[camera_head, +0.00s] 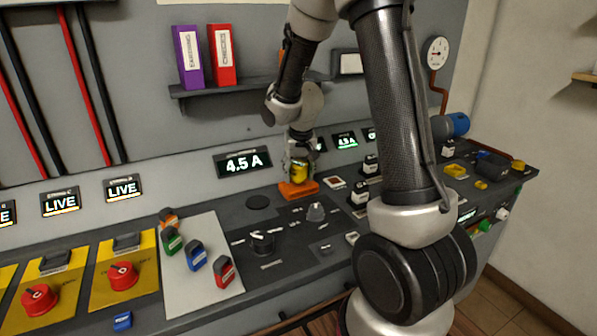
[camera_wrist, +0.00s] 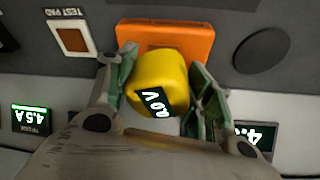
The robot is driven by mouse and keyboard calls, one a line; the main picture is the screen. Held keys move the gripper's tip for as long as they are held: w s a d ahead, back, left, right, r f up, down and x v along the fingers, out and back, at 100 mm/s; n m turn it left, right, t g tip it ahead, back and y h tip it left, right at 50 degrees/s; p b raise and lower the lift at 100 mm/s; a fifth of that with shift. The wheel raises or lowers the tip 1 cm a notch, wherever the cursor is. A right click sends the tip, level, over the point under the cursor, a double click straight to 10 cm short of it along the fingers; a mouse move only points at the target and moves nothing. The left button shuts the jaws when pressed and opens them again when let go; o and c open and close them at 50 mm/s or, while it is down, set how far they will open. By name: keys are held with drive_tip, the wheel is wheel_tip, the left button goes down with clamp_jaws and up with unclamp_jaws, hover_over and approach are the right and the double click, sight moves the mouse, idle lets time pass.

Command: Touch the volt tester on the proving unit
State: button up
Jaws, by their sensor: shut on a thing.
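The volt tester (camera_wrist: 160,80) is a yellow block with a small dark display that seems to read 0.0 V. My gripper (camera_wrist: 163,75) is shut on it, one finger on each side. In the head view the tester (camera_head: 299,171) shows small and yellow below my gripper (camera_head: 299,160). An orange block (camera_head: 297,189), which looks like the proving unit, lies on the bench directly below the tester. In the wrist view the orange block (camera_wrist: 190,36) shows just beyond the tester. I cannot tell whether the two touch.
A test pad (camera_wrist: 72,38) lies beside the orange block, and a dark round disc (camera_head: 258,202) on its other side. A wall display (camera_head: 243,162) reads 4.5 A. Coloured tags (camera_head: 195,256) lie on a pale plate. Red rotary switches (camera_head: 123,275) stand at left. Dark knobs (camera_head: 263,242) stand in front.

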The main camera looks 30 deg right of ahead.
drive_tip(key=shift+f, duration=0.55)
idle(1.2)
drive_tip(key=shift+r, duration=3.55)
